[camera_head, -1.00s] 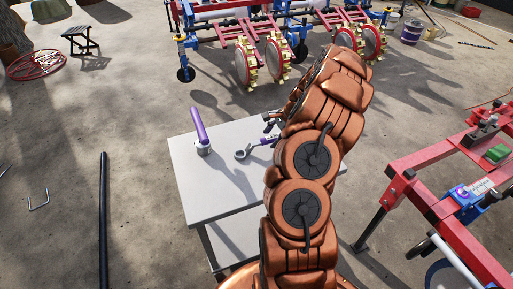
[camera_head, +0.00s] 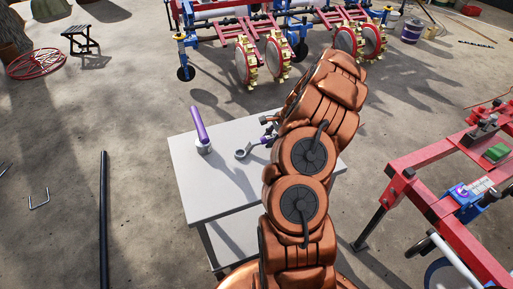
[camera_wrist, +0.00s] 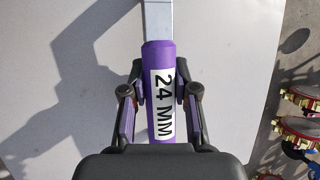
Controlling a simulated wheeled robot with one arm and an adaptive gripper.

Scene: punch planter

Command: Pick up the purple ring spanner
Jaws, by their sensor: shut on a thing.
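The purple ring spanner (camera_wrist: 159,60) runs up the middle of the wrist view, with a white "24 MM" label on its purple handle and a bare metal shank above. My gripper (camera_wrist: 160,92) is shut on the handle, one finger on each side. The ring end is outside the wrist view. In the head view the spanner's grey ring (camera_head: 240,154) shows at the left of my gripper (camera_head: 268,132), over the table. My arm hides part of the handle there. I cannot tell whether the spanner is clear of the tabletop.
The light grey table (camera_head: 205,185) has bare room at its front left. A second purple-handled tool (camera_head: 199,124) stands upright in a grey base at the table's back left. Red and blue farm machinery stands behind (camera_head: 285,40) and at the right (camera_head: 440,200).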

